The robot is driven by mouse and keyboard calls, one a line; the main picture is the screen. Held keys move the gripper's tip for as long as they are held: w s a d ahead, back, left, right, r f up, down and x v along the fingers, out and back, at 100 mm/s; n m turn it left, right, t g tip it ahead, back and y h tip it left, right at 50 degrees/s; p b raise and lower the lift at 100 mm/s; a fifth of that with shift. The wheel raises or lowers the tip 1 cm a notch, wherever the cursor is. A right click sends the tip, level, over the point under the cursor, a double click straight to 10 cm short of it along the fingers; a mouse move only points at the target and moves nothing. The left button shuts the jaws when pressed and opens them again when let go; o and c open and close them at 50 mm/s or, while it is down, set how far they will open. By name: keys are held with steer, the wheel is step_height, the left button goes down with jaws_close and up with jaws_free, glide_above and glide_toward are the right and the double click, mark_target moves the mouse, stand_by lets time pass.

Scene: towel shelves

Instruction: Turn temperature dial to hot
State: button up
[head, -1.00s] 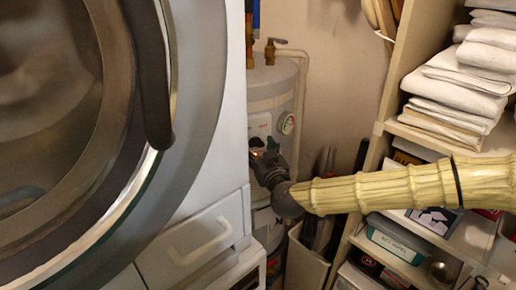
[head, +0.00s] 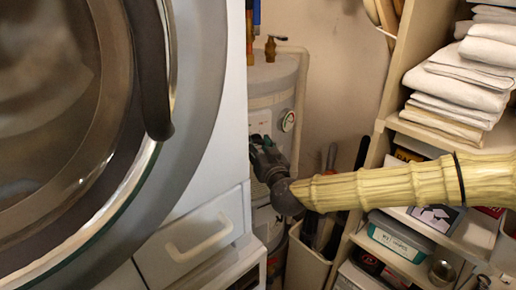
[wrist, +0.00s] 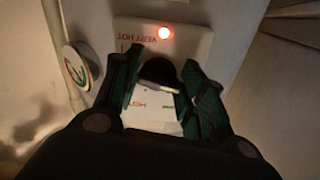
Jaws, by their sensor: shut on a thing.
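The temperature dial (wrist: 160,76) is a dark knob with a pale bar, on a white control plate (wrist: 190,38) with red lettering "VERY HOT" and "HOT". An orange light glows at the plate's top. The plate is on the front of a white water heater (head: 274,92). My gripper (wrist: 158,90) is shut on the dial, one green-lined finger on each side of it. In the head view my gripper (head: 258,148) reaches the heater's front from the right and hides the dial there.
A round gauge (wrist: 76,66) sits left of the plate; it also shows in the head view (head: 288,120). A washing machine (head: 215,150) stands close on the left. Shelves with towels (head: 455,85) stand on the right. A bin of tools (head: 307,255) stands below my arm.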

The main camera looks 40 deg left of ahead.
steer(key=m+b, duration=0.2)
steer(key=m, duration=0.3)
steer(key=shift+f, duration=0.1)
steer(key=m+b, duration=0.2)
steer(key=m, duration=0.4)
steer(key=shift+s, duration=0.1)
steer(key=m+b, duration=0.1)
steer(key=m, duration=0.2)
steer(key=m+b, duration=0.1)
steer(key=m, duration=0.3)
steer(key=m+b, duration=0.2)
steer(key=m, duration=0.1)
steer(key=shift+r+m, duration=0.35)
steer(key=shift+m, duration=0.05)
steer(key=o, duration=1)
steer(key=shift+o, duration=0.2)
